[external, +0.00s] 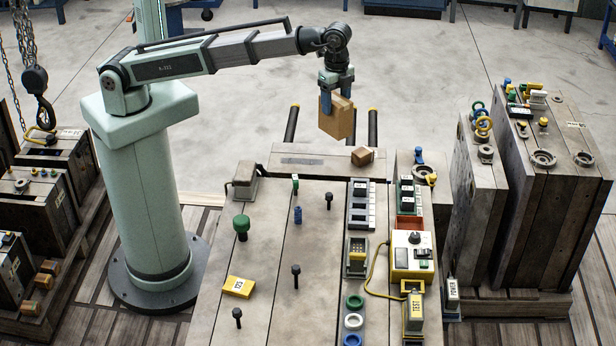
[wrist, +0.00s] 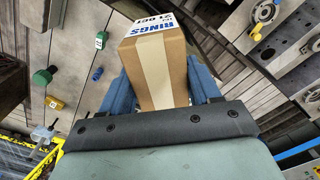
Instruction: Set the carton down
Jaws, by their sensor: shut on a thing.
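A brown carton (external: 336,118) hangs from my gripper (external: 336,86) in the external view. It is in the air above the far end of the wooden bench (external: 262,236). In the wrist view the carton (wrist: 158,70) sits between the two blue fingers, with a tape strip down its face and a white label reading "RINGS" on top. My gripper (wrist: 160,92) is shut on it. A second, smaller brown box (external: 362,156) lies on the far edge of the bench, below and right of the carton.
Bolts, a green knob (external: 241,224), a yellow block (external: 239,287), coloured rings and a yellow test box (external: 412,258) stand on the bench. Tall wooden moulds (external: 550,160) rise at the right. Dark posts (external: 291,124) stand behind the bench. Bare bench boards show between the bolts.

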